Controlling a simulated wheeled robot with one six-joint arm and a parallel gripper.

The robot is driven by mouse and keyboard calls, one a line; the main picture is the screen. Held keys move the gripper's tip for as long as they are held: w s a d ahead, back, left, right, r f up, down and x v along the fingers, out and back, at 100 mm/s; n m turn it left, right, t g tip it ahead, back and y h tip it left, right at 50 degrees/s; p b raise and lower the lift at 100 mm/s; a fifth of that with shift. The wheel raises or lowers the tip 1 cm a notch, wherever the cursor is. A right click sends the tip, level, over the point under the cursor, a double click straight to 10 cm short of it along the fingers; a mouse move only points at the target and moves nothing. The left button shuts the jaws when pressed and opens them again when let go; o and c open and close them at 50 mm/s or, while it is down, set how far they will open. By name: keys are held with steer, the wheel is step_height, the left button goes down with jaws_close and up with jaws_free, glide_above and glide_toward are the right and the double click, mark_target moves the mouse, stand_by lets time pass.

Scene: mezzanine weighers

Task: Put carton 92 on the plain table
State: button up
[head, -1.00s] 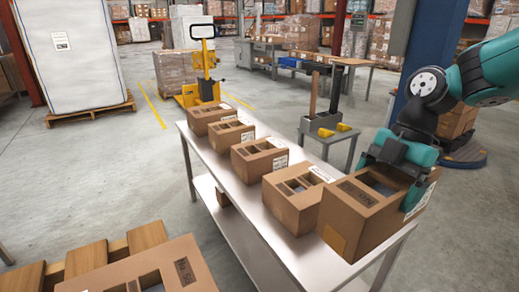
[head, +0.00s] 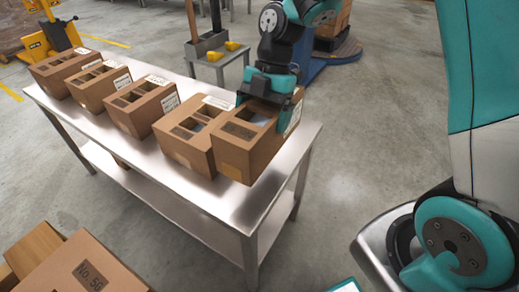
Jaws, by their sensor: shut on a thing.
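A brown open-topped carton (head: 240,158) is at the right end of a row on a steel table (head: 232,206). My gripper (head: 268,97) is shut on this carton at its far upper side. A dark printed panel shows on its top, but I cannot read the number, so I cannot tell whether it is carton 92. It overlaps the neighbouring carton (head: 180,155) in the picture. I cannot tell whether its base rests on the table or is slightly raised. No label marks any table as the plain one.
Several more cartons (head: 138,108) stand along the table to the left. A small grey stand (head: 222,62) with yellow items is behind. The table's front right corner is bare.

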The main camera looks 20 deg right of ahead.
mark_target(268, 119)
step_height(268, 119, down, 10)
steer(key=shift+f+b, duration=0.15)
steer(key=shift+b, duration=0.6)
steer(key=shift+f, duration=0.1)
steer(key=o, duration=1.2)
steer(key=p+v, duration=0.2)
steer(key=v, duration=0.9)
steer(key=shift+r, duration=0.45)
steer(key=shift+s+r, duration=0.1)
steer(key=shift+r, duration=0.2)
steer(key=s+a+r+m+t, duration=0.1)
steer(key=s+a+r+m, duration=0.1)
steer(key=s+m, duration=0.4)
steer(key=s+a+r+m+t, duration=0.1)
steer(key=s+a+r+m, duration=0.2)
steer(key=s+m, duration=0.3)
steer(key=s+a+r+m, duration=0.2)
steer(key=s+r+m, duration=0.2)
steer(key=s, duration=0.5)
steer(key=shift+s+a+r+m+t, duration=0.1)
steer(key=shift+s+a+m+t, duration=0.1)
steer(key=shift+m, duration=0.35)
steer(key=shift+s+a+r+m+t, duration=0.1)
steer(key=shift+m+t, duration=0.1)
steer(key=shift+m, duration=0.35)
